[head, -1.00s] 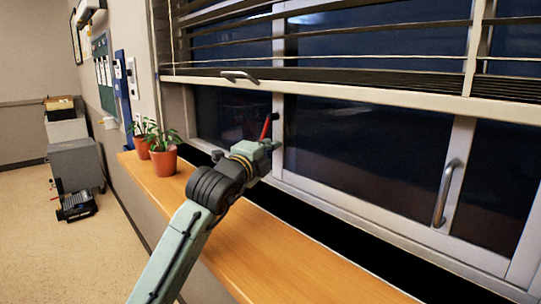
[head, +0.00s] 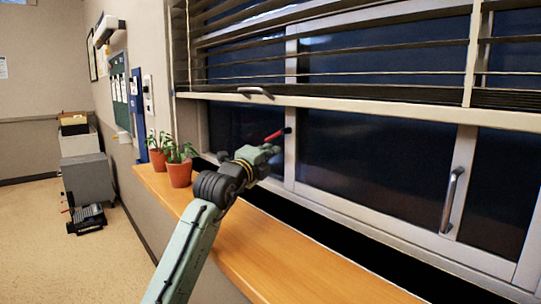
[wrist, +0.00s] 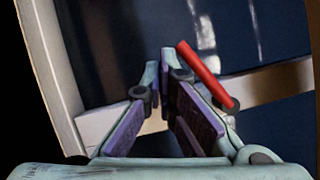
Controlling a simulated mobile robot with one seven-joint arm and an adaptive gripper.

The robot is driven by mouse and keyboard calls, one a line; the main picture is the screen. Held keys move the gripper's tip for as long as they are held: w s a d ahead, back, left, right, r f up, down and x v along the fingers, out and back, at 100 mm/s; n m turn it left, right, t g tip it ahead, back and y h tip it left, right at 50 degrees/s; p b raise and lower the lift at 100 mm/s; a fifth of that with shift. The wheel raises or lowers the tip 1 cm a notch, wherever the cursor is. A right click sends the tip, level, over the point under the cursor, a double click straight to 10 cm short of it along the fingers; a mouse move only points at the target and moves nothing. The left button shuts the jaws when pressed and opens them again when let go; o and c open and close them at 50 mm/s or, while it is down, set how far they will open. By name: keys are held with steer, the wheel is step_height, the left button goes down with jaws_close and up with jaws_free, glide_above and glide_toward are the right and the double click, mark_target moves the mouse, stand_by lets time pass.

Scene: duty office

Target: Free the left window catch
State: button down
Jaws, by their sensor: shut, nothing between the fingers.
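The left window catch shows as a red lever (head: 275,135) with a dark pivot end, on the upright frame member of the left window. It slants down to the left at a shallow angle. In the wrist view the red lever (wrist: 207,75) lies just right of my fingers, close to the right fingertip; I cannot tell whether they touch. My gripper (head: 268,153) is just below the lever in the head view. In the wrist view my gripper (wrist: 160,74) has its fingertips together with nothing between them.
A wooden sill (head: 265,250) runs under the window. Two potted plants (head: 179,170) stand on it, left of my arm. Blinds (head: 350,60) hang above, with a pale rail along their bottom. A metal handle (head: 453,198) is on the right sash.

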steer(key=shift+w+a+r, duration=0.1)
stand_by(0.6)
steer(key=v, duration=1.2)
